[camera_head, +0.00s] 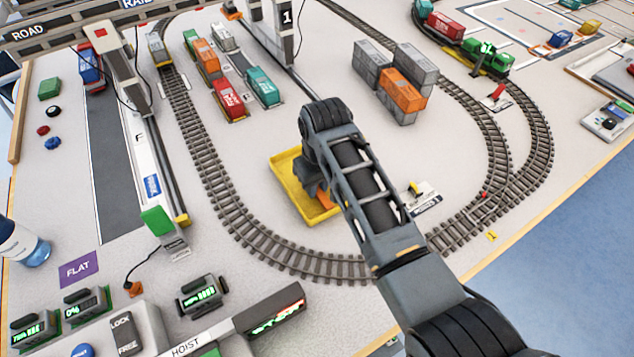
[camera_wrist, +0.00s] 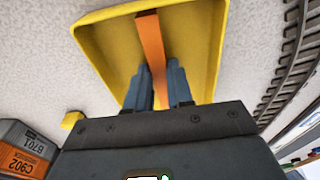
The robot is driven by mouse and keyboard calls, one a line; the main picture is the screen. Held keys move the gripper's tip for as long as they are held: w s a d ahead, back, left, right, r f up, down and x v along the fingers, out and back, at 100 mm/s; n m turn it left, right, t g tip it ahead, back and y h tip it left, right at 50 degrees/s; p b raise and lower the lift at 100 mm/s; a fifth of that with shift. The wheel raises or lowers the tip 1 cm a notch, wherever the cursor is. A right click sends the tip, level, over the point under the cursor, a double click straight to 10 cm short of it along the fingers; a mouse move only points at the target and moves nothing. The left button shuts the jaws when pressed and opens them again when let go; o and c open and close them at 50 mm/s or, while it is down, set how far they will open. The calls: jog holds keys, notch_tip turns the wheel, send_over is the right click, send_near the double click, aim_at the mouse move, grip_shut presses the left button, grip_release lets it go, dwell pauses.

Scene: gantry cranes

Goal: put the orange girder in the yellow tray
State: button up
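The orange girder (camera_wrist: 152,45) shows in the wrist view as a long narrow bar between the two fingers of my gripper (camera_wrist: 159,80). The fingers appear to press on its sides, with no clear gap. Its far end overlaps the far rim of the yellow tray in this view. The yellow tray (camera_wrist: 101,65) lies beneath the girder and the fingers. In the head view the tray (camera_head: 287,172) sits inside the track loop, partly hidden by my arm. A small orange part of the girder (camera_head: 323,196) shows there. I cannot tell whether the girder touches the tray floor.
Stacked grey and orange containers (camera_head: 402,92) stand behind and right of the tray. Curved rail track (camera_head: 255,238) runs around it. A small sign plate (camera_head: 421,196) lies to its right. Red and teal containers (camera_head: 228,98) stand farther back. Pale floor left of the tray is clear.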

aim_at(320, 193)
jog(key=o, duration=0.3)
jog(key=shift+o, duration=0.2)
notch_tip(320, 193, up, 12)
jog(key=s, duration=0.1)
jog(key=shift+d+r, duration=0.15)
jog(key=shift+d, duration=0.25)
jog(key=shift+s, duration=0.1)
